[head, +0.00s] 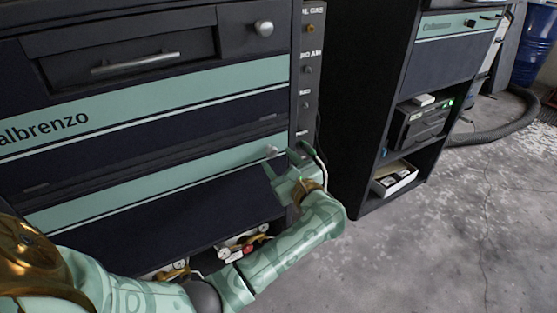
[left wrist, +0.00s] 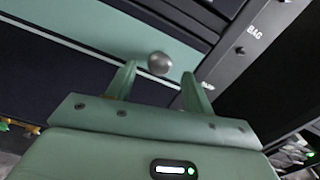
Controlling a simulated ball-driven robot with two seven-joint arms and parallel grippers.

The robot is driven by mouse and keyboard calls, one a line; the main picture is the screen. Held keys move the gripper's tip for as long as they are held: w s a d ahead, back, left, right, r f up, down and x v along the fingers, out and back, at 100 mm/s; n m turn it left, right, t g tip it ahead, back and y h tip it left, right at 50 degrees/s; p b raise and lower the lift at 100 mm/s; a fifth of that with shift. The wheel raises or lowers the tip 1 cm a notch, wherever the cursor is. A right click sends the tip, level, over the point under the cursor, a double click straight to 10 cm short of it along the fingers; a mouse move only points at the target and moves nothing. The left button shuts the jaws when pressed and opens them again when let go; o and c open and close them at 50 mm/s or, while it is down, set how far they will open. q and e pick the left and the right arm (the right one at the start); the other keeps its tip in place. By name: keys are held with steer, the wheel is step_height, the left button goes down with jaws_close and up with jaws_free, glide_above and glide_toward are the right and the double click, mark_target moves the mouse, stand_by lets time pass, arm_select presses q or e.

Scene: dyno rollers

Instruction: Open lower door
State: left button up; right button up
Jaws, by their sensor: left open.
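The lower door (head: 160,185) is a dark panel with a green band along its top, below the panel marked "albrenzo". It looks shut. Its round silver knob (head: 271,150) sits at the right end of the green band. My left gripper (head: 279,163) is open at the knob. In the left wrist view the knob (left wrist: 159,63) shows between the tips of the two green fingers (left wrist: 158,80), nearer the left finger. I cannot tell whether a finger touches it. My right gripper is not in view.
Above is a drawer with a bar handle (head: 136,62) and another round knob (head: 264,28). Gauges and fittings (head: 243,246) show below the door. A second cabinet (head: 372,110) stands to the right. Open concrete floor (head: 430,250) lies at the right front.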

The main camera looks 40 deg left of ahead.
arm_select(q)
steer(key=shift+x, duration=1.1)
jaws_close()
